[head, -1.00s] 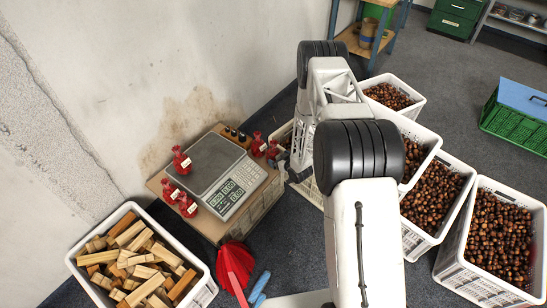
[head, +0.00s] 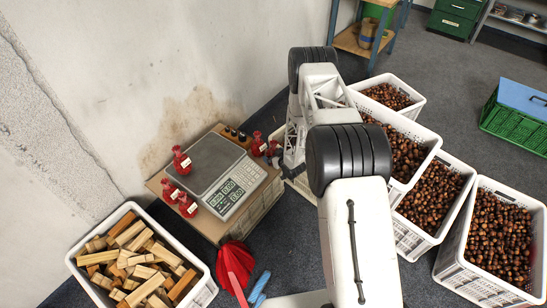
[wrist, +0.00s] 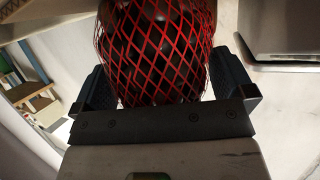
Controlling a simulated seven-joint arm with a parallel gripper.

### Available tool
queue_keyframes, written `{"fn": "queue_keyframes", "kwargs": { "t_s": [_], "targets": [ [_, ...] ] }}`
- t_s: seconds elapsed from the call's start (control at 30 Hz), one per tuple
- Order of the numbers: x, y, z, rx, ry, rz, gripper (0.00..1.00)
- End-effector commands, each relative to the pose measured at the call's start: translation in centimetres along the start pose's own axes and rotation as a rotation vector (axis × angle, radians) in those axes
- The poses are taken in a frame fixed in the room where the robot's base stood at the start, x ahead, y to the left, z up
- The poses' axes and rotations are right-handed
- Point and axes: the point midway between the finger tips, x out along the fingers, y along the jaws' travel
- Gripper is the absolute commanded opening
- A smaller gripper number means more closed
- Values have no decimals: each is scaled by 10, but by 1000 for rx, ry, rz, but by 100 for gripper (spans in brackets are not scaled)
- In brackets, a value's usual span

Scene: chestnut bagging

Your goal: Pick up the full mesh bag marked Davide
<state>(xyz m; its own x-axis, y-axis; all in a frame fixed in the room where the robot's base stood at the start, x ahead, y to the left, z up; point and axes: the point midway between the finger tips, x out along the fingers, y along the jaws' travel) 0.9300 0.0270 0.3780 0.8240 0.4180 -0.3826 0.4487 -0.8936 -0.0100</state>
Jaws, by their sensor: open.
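In the wrist view a red mesh bag (wrist: 158,50) with dark brown contents fills the space between the two jaws of my gripper (wrist: 163,88). The jaws stand apart on either side of it, and no clear grip on it shows. No tag is visible on this bag. In the head view several red mesh bags with white tags stand around the scale: one at the back left (head: 181,160), one at the front (head: 187,205), one at the right (head: 258,145). The names are too small to read. My gripper is near the right-hand bags, mostly hidden by my arm.
The scale (head: 215,160) sits on a cardboard-coloured stand between the bags. Several white crates of chestnuts (head: 452,272) stand right of my arm. The wall is close behind the scale.

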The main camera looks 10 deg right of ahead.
Motion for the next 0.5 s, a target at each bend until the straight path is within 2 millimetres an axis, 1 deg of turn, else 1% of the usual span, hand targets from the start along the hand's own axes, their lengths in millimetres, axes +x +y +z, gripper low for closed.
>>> {"fn": "queue_keyframes", "kwargs": {
  "t_s": [0.47,0.5],
  "targets": [
    [0,0,0,0,0,0,100],
    [0,0,0,0,0,0,98]
  ]
}}
